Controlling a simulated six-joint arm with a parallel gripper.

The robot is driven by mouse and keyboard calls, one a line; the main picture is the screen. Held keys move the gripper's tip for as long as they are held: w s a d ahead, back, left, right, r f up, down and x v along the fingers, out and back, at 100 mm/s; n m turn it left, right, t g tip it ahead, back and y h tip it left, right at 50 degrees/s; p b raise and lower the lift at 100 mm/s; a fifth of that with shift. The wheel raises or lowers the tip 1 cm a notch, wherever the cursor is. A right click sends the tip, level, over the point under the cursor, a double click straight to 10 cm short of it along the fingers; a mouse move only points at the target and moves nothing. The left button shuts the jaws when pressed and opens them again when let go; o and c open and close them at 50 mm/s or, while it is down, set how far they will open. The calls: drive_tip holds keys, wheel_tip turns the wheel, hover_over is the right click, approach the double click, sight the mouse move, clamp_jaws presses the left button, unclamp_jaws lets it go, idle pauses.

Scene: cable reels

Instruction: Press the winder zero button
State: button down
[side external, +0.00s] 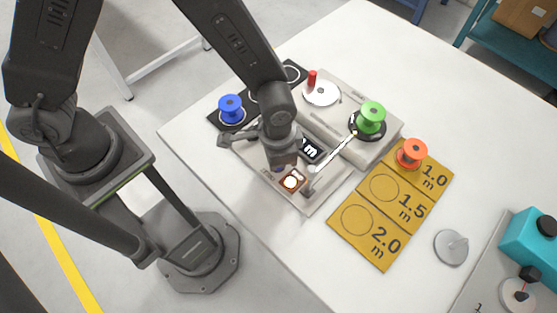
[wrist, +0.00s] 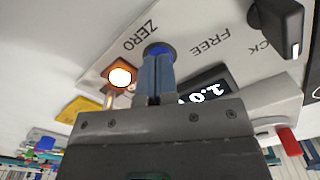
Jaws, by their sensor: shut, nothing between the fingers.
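The winder (side external: 322,205) is a light grey machine on the white table. Its blue zero button (wrist: 158,48) shows in the wrist view beside the printed word ZERO, partly covered by my fingers. My gripper (wrist: 155,62) is shut and empty, its fingertips at the button; I cannot tell whether they touch or press it. In the side view my gripper (side external: 284,163) is over the winder's front part and hides the button. The winder's display (wrist: 206,84) is partly hidden and seems to read 1.0-something. An orange-rimmed lamp (wrist: 120,77) glows beside the button.
A green reel (side external: 371,115) sits on the winder with a pale cable running forward. A red crank handle (side external: 312,80) stands behind. A blue reel (side external: 231,108) is at left, an orange reel (side external: 412,152) on the 1.0 m pad. A black knob (wrist: 277,25) stands near the button.

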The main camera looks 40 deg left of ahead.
drive_tip(key=shift+r, duration=3.5)
drive_tip(key=shift+r, duration=0.1)
drive_tip(key=a+r+n+t, duration=0.2)
drive_tip(key=a+r, duration=0.7)
drive_tip(key=r, duration=0.3)
drive_tip(key=s+a+r+n+t, duration=0.3)
drive_tip(key=s+a+r, duration=0.4)
drive_tip(key=a, duration=0.3)
drive_tip(key=shift+s+r+n+t, duration=0.15)
drive_tip(key=shift+r+n+t, duration=0.2)
drive_tip(key=shift+r, duration=0.45)
